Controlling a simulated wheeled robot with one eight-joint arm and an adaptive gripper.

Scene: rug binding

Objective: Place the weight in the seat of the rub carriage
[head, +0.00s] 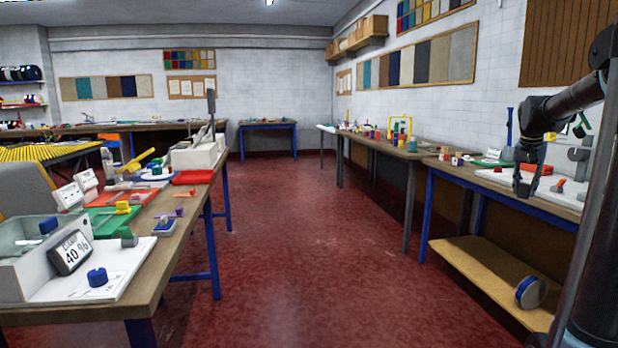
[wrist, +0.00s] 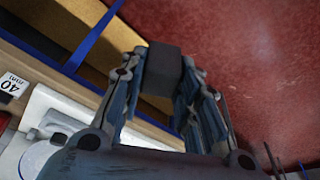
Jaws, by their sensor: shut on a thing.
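My gripper (head: 525,184) hangs at the front edge of the right bench in the head view. In the wrist view my gripper (wrist: 164,72) is shut on a dark grey block, which I take as the weight (wrist: 163,66). The block sits between the fingertips, over the bench edge and the red floor. In the head view the block is too small and dark to tell from the fingers. A white board (head: 488,176) lies on the right bench, with small grey and red parts beyond my gripper. I cannot tell which part is the rub carriage or see its seat.
The right bench has blue legs and a low wooden shelf (head: 480,265) holding a round roll (head: 531,291). A card marked 40 (wrist: 11,86) shows in the wrist view. A cluttered bench (head: 175,235) stands at left. The red floor (head: 320,270) between the benches is clear.

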